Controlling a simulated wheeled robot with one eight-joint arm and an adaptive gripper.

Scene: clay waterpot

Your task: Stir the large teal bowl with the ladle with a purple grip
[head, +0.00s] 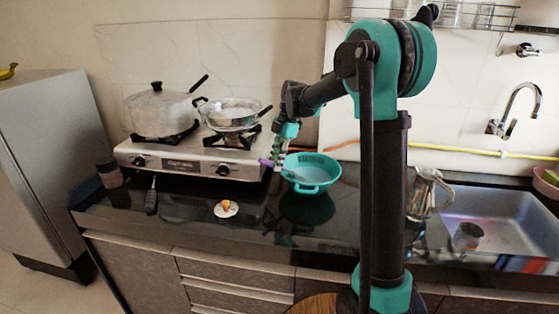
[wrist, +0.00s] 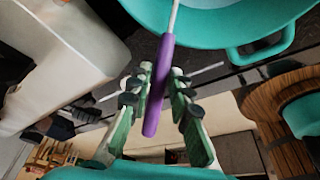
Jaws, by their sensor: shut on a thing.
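The large teal bowl (head: 312,188) stands on the dark counter just right of the stove. In the wrist view its teal side (wrist: 215,32) and a loop handle fill the top right. The ladle's purple grip (wrist: 158,88) is between my gripper's fingers (wrist: 160,75), which are shut on it. The pale shaft runs up from the grip toward the bowl. In the head view the purple grip (head: 266,162) sticks out left of my gripper (head: 280,163), at the bowl's left rim. The shaft slants down into the bowl. The ladle's head cannot be made out.
The stove (head: 190,158) holds a lidded pot (head: 160,112) and a pan (head: 230,112), close left of my gripper. A small plate with an orange item (head: 226,208) lies in front. A metal jug (head: 425,190) and sink (head: 490,220) are at right.

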